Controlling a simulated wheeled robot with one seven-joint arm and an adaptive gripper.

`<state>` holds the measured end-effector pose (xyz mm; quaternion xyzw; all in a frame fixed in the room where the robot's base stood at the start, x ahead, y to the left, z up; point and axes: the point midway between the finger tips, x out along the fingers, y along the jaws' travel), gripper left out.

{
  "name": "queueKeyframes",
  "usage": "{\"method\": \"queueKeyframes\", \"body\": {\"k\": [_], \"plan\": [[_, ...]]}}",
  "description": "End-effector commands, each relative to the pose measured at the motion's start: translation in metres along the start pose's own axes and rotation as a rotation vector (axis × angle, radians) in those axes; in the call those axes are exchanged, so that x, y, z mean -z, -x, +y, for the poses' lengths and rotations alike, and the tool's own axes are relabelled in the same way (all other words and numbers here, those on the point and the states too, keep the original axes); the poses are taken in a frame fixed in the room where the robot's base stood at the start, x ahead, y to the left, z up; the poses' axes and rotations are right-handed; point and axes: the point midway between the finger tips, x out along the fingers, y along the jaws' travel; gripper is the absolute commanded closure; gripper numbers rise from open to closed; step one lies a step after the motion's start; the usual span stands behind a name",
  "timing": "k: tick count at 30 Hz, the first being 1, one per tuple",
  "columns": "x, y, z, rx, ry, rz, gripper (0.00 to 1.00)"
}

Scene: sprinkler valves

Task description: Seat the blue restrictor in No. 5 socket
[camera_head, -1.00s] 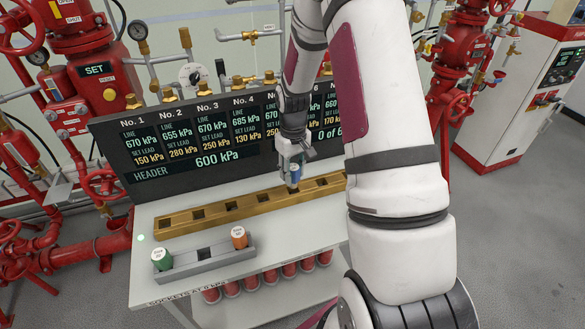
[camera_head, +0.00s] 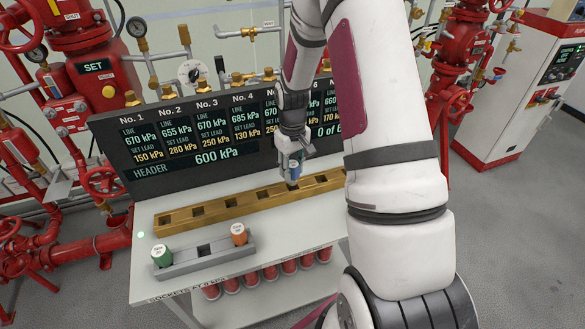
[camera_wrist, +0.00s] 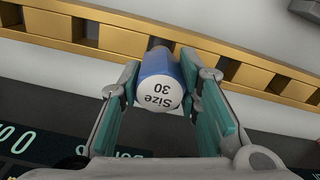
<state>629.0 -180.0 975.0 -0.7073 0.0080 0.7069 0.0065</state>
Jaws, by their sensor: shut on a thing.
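My gripper (camera_wrist: 163,97) is shut on the blue restrictor (camera_wrist: 157,62), a blue cylinder with a white top marked "Size 30". In the head view the gripper (camera_head: 291,170) holds it roughly upright at the brass socket rail (camera_head: 215,209), at about the fifth socket from the left, below the No. 5 column of the board. The rail also shows in the wrist view (camera_wrist: 120,40). The restrictor's lower end is at the rail, and the socket under it is hidden. I cannot tell how far it is in.
A grey holder (camera_head: 215,258) in front of the rail bears a green restrictor (camera_head: 162,256) and an orange one (camera_head: 239,234), with an empty slot between. The display board (camera_head: 190,150) stands close behind the rail. The white bench top is clear between rail and holder.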

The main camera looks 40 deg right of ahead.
Motion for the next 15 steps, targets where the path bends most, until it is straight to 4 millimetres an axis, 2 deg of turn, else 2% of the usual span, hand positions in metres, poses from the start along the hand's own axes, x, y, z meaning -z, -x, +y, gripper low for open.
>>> {"method": "queueKeyframes", "body": {"k": [15], "plan": [[-0.0001, -0.0100, -0.0001, 0.000, 0.000, -0.001, 0.98]]}}
